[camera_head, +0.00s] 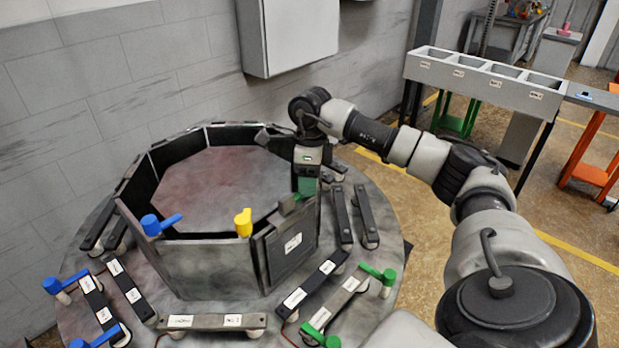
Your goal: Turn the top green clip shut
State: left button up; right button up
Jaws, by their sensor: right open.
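The top green clip (307,186) is at the upper edge of the octagonal furnace wall, at its right front corner. It is partly hidden by my right gripper (303,190), which points down over it from above. The gripper is open, with its fingers at the clip; I cannot tell whether they touch it. Which way the clip is turned is hard to see. My right arm reaches in from the right. My left gripper is not in view.
A blue clip (160,224) and a yellow clip (243,223) sit along the same wall top (205,265). Lower green clips (378,274) (322,335) and blue clips (58,286) (97,338) stand on the round base. A grey cabinet (290,38) hangs behind. A compartment bin (485,78) stands back right.

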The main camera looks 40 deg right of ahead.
jog(key=shift+w+r, duration=0.1)
jog(key=shift+r, duration=0.45)
jog(key=r, duration=0.8)
jog(key=shift+w+d+r, duration=0.15)
jog(key=shift+w+d, duration=0.1)
jog(key=shift+d, duration=0.15)
jog(key=shift+d+r, duration=0.1)
jog(key=shift+r, duration=0.6)
jog(key=shift+f, duration=0.1)
